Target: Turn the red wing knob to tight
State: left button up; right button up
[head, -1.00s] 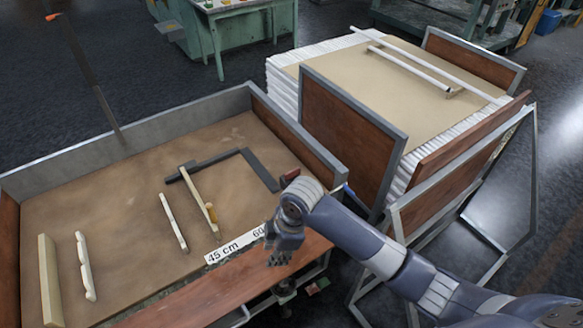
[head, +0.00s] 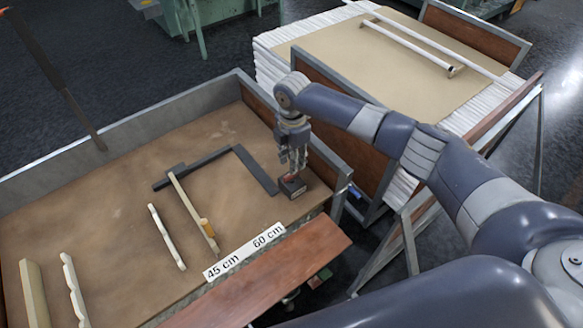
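The red wing knob (head: 290,178) is small and sits on a dark block at the right end of the dark L-shaped frame (head: 257,170) in the wooden tray. My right gripper (head: 292,167) points down right above the knob, with its fingertips close to it. The fingers partly cover the knob, and I cannot tell whether they touch it or how far apart they are. A label strip (head: 243,251) reading 45 cm and 60 cm lies along the tray's front edge. My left gripper is out of view.
Pale wooden pieces (head: 167,237) and a bar with a yellow part (head: 193,211) lie in the tray. The tray's grey-edged wall (head: 327,171) stands close to my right gripper. Behind it is a stack with white tubes (head: 408,45). A reddish board (head: 270,272) lies in front.

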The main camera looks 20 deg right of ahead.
aim_at(292, 177)
jog(key=f, duration=0.4)
jog(key=shift+w, duration=0.2)
notch_tip(292, 177, down, 3)
jog(key=shift+w+r, duration=0.1)
jog(key=shift+r, duration=0.1)
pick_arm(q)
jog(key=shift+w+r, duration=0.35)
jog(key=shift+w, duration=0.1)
pick_arm(e)
grip_shut()
